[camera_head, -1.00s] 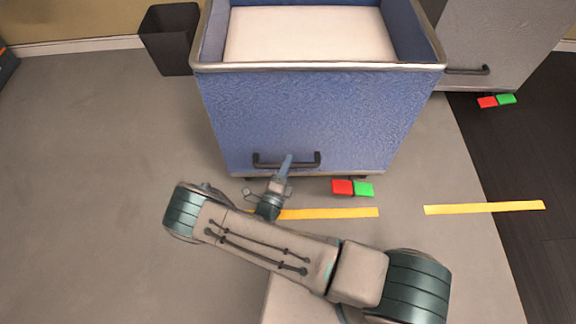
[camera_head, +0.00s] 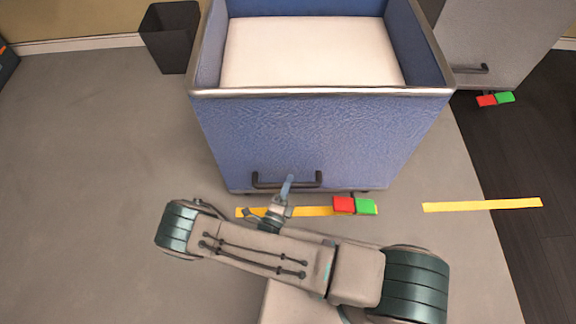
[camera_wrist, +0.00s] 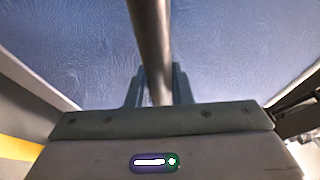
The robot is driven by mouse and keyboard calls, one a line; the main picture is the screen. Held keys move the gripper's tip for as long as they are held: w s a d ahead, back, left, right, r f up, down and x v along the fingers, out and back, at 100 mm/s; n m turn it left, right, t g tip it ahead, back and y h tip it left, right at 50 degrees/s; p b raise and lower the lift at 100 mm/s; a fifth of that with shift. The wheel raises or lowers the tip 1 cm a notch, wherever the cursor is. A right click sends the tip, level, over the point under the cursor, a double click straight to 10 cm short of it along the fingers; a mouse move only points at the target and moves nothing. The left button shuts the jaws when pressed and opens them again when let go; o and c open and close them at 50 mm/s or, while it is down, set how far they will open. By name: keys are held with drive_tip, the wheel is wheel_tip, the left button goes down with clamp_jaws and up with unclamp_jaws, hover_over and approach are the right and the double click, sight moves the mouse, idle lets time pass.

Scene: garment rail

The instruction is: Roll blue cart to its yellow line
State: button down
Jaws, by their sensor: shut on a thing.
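The blue cart (camera_head: 320,135) stands in front of me, upright, with a white inside floor. Its dark handle bar (camera_head: 310,180) is low on its front face. My gripper (camera_head: 287,188) is shut on the handle; in the wrist view the bar (camera_wrist: 150,45) runs between my fingers (camera_wrist: 157,85) with the blue panel behind. The cart's red pedal (camera_head: 344,204) and green pedal (camera_head: 366,206) stick out at its lower front, over the cart's yellow line (camera_head: 312,211). The cart's front bottom edge is just behind the line. The line's left part is partly hidden by my arm.
A grey cart (camera_head: 500,40) with its own handle and red and green pedals (camera_head: 496,99) stands at the back right. Another yellow line (camera_head: 480,205) lies in front of it. A dark bin (camera_head: 170,40) stands at the back left. The floor at left is clear.

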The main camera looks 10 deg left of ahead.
drive_tip(key=shift+s+d, duration=0.25)
drive_tip(key=shift+s, duration=0.9)
drive_tip(key=c, duration=1.3)
unclamp_jaws()
drive_tip(key=p+v, duration=0.2)
drive_tip(key=v, duration=1.1)
drive_tip(key=shift+s, duration=0.35)
drive_tip(key=shift+f, duration=0.1)
